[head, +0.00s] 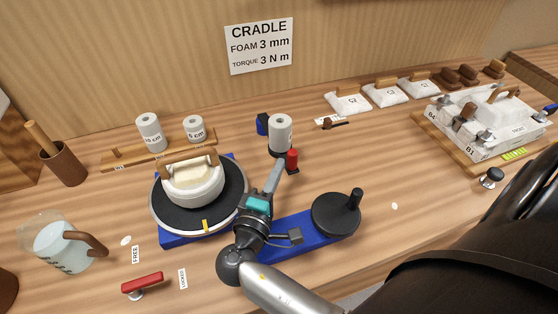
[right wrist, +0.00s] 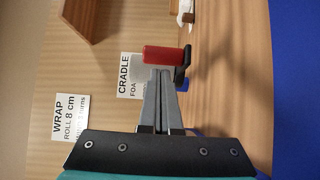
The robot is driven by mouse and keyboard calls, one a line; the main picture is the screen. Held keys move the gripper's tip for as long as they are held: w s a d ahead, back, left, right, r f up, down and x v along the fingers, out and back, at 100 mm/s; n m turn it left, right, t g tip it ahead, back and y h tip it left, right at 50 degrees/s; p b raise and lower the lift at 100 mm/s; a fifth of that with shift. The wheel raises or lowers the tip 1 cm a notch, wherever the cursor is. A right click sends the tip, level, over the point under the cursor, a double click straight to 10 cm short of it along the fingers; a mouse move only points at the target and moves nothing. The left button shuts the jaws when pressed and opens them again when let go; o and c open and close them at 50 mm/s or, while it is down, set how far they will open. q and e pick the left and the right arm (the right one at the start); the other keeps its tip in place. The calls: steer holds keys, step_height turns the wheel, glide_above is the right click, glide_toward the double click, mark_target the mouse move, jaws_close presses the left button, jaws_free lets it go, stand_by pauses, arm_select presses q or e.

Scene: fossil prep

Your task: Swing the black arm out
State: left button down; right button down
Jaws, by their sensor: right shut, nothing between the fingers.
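The black arm (head: 293,170) is small in the head view and carries an upright red grip (head: 292,157). It is beside the white roll (head: 280,133) on its dark holder. In the right wrist view the red grip (right wrist: 163,54) is joined to a black bracket (right wrist: 184,66). My right gripper (head: 279,167) is shut and empty, its fingertips close beside the red grip. In the right wrist view the fingertips (right wrist: 160,72) appear just below the grip; I cannot tell whether they touch it. My left gripper is not in view.
A turntable (head: 158,208) with a white bowl-like piece stands left of my right gripper. A black crank disc (head: 333,215) on the blue base is to the right. A jug (head: 62,245) and red lever (head: 142,284) are at front left. A wooden rack with rolls (head: 172,150) stands behind.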

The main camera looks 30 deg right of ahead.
steer(key=shift+s+d, duration=0.1)
stand_by(0.4)
steer(key=shift+n+t+y, duration=0.7)
steer(key=shift+t, duration=0.2)
steer(key=d, duration=0.2)
steer(key=s+d+p, duration=0.1)
steer(key=d, duration=0.1)
steer(key=shift+s+d, duration=0.15)
steer(key=shift+d, duration=0.3)
